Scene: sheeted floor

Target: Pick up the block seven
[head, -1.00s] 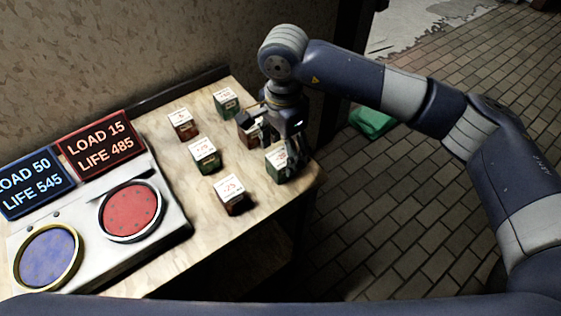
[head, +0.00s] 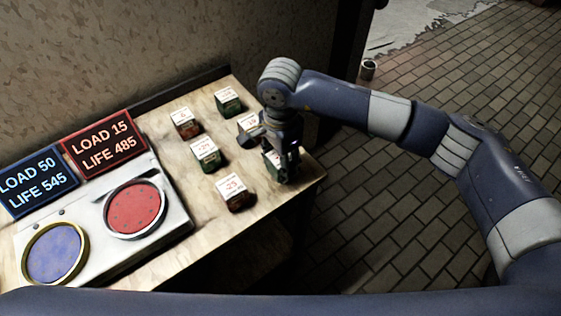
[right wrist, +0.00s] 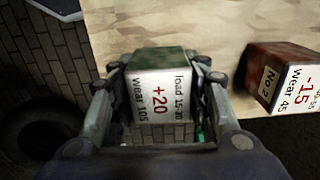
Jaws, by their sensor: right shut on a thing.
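My right gripper (head: 283,172) is at the front right corner of the table and points down. It is shut on a dark green block (head: 268,158) with a white label. In the right wrist view the held block (right wrist: 160,92) sits between the two fingers and reads "+20" and "wear 105". No block number shows on it, so I cannot tell whether it is block seven. I cannot tell whether it touches the table. A dark red block marked "No 2" (right wrist: 290,80), with "-15" and "wear 45", stands apart to the right. My left gripper is out of view.
Several more labelled blocks stand on the table (head: 150,262), including a dark red one (head: 236,200) and a green one (head: 207,160). A console with a red pad (head: 135,208) and a blue pad (head: 55,252) is at left. A can (head: 368,68) stands on the floor.

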